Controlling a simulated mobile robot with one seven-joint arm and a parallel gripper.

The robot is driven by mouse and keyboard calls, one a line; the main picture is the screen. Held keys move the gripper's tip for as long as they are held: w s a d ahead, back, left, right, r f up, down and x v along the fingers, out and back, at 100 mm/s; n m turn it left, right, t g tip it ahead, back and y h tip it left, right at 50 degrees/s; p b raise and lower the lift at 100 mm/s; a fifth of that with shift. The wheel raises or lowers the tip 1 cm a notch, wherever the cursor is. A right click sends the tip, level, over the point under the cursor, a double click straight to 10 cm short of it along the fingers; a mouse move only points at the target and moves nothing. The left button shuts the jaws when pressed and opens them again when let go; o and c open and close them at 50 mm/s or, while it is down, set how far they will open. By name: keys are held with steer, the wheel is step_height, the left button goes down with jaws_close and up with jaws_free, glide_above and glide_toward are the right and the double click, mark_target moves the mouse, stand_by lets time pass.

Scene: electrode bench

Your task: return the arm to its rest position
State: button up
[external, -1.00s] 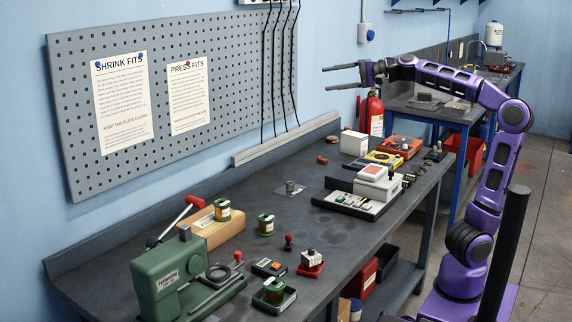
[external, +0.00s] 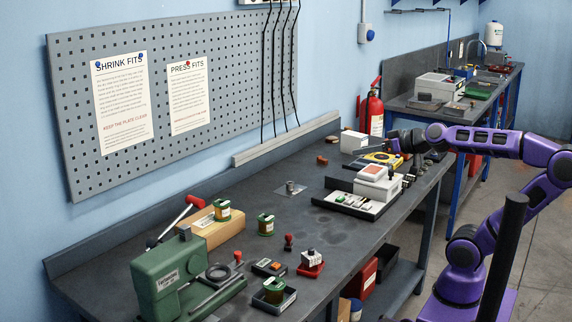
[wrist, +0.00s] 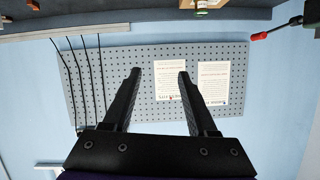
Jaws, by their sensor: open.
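My purple arm reaches in from the right in the external view, bent at the elbow. My gripper (external: 372,149) is over the far right part of the bench (external: 230,177), small and partly merged with the dark things behind it. In the wrist view my gripper (wrist: 159,72) shows two dark fingers spread apart with nothing between them. Beyond them is the wall with the pegboard (wrist: 120,80), seen upside down. I cannot tell the exact gap between my gripper and the things under it.
Near my gripper are a white box (external: 354,142), a yellow meter (external: 383,159) and a white device (external: 378,183) with a black tray. A green press (external: 172,280) stands at the front left. A fire extinguisher (external: 371,112) stands behind the bench.

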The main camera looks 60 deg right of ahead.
steer(key=s+a+f+n+g+p, duration=0.1)
steer(key=s+a+f+g+p, duration=0.2)
steer(key=s, duration=0.8)
step_height(320, 180, down, 4)
steer(key=g+p, duration=0.2)
steer(key=g, duration=0.3)
steer(key=shift+f+h+p, duration=0.2)
steer(key=shift+h+p, duration=0.1)
steer(key=shift+h, duration=0.1)
steer(key=shift+s, duration=0.1)
